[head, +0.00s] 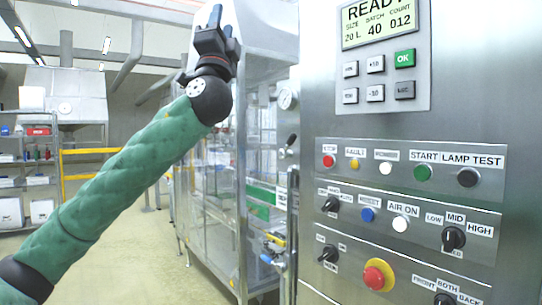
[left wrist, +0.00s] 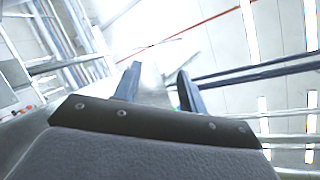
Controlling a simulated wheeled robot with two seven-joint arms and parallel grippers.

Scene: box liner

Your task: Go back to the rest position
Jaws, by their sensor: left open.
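My left gripper (head: 215,22) is raised at the top of the head view, at the end of my green-sleeved left arm. It points up and touches nothing. In the left wrist view its two fingers (left wrist: 157,88) stand apart with nothing between them, against the ceiling. My right gripper is in neither view.
A steel control panel (head: 325,200) with buttons, knobs and a red emergency stop (head: 378,276) fills the right side, close by. Its display (head: 378,22) reads READY. A glass-walled machine (head: 215,180) stands behind my left arm. A shelf rack (head: 30,170) stands at far left. The floor (head: 130,260) between is clear.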

